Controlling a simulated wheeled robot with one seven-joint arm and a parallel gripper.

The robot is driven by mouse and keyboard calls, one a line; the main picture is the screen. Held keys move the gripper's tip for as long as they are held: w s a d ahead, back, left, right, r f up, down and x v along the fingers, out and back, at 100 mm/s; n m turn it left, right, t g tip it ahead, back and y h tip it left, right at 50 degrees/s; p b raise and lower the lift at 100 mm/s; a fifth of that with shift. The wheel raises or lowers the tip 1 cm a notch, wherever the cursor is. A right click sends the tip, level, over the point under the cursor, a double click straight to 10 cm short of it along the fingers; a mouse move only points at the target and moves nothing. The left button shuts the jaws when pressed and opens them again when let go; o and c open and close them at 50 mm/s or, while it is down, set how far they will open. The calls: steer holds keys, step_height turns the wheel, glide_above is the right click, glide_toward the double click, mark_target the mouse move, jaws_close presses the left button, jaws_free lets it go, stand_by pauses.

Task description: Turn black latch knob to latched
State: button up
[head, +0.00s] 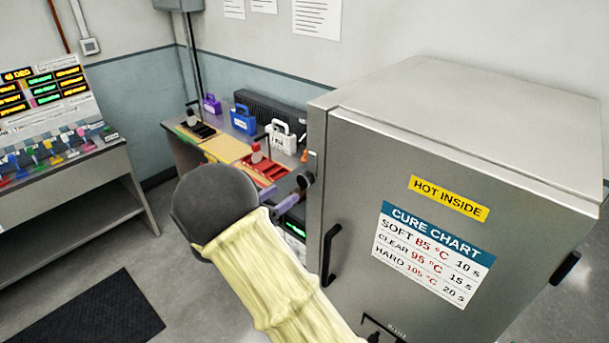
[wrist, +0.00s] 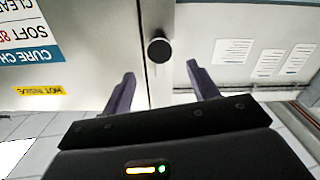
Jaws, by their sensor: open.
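The black latch knob (wrist: 159,50) shows as a round black disc in the wrist view, at the edge of the grey oven cabinet. In the head view the knob (head: 305,181) sits at the left edge of the cabinet, just past my arm. My gripper (wrist: 160,70) is open and empty in the wrist view. Its two dark fingers are spread to either side below the knob, and the knob appears between and beyond the fingertips, apart from them. I cannot tell the knob's turned position.
The oven cabinet (head: 450,130) fills the right, with a black door handle (head: 329,254) below the knob. A workbench (head: 228,149) with coloured trays and small cases stands behind my arm. A dark mat (head: 95,312) lies on the floor at left.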

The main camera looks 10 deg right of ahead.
mark_target(302, 181)
steer(key=p+x, duration=0.3)
steer(key=x, duration=0.6)
steer(key=shift+w+d, duration=0.25)
jaws_close()
